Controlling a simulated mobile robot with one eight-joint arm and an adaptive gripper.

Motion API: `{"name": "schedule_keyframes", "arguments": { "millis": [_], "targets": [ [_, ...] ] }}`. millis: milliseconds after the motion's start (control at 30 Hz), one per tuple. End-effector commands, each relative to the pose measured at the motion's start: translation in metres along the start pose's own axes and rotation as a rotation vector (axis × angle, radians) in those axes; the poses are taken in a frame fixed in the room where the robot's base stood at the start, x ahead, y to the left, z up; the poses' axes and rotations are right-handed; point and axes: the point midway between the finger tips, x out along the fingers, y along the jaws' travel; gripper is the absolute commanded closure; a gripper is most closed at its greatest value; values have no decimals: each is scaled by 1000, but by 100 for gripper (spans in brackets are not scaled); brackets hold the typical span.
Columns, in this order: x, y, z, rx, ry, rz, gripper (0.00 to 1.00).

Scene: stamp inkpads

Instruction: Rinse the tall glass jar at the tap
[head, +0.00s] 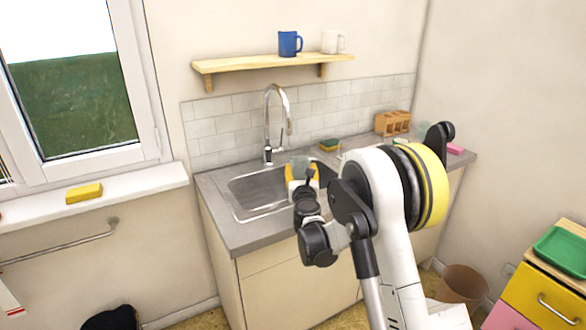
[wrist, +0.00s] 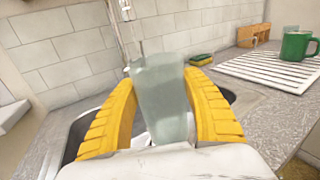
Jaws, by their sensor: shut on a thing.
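The tall glass jar (wrist: 160,100) is pale, see-through and greenish, and stands between my yellow fingers in the wrist view. My gripper (wrist: 163,105) is shut on it from both sides. In the head view, the jar (head: 300,163) shows small above the sink, in my gripper (head: 302,172). The metal sink (head: 238,207) is set in the grey counter, with its right part hidden by my arm. The chrome tap (head: 268,130) rises behind the sink with a curved spout, to the left of the jar. I cannot make out running water.
A green and yellow sponge (head: 328,145) lies behind the sink. A white slatted drying rack (wrist: 262,68) with a green mug (wrist: 297,46) is to the right. A wooden holder (head: 392,122) stands at the wall. A shelf (head: 270,62) with two mugs hangs above.

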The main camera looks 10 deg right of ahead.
Motion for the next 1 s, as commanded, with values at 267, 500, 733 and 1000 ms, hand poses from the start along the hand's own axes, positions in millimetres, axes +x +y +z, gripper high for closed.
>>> {"name": "schedule_keyframes", "arguments": {
  "millis": [267, 500, 733, 1000],
  "targets": [
    [0, 0, 0, 0, 0, 0, 83],
    [-1, 0, 1, 0, 0, 0, 83],
    [-15, -5, 14, 0, 0, 0, 83],
    [-37, -11, 32, 0, 0, 0, 83]
  ]
}}
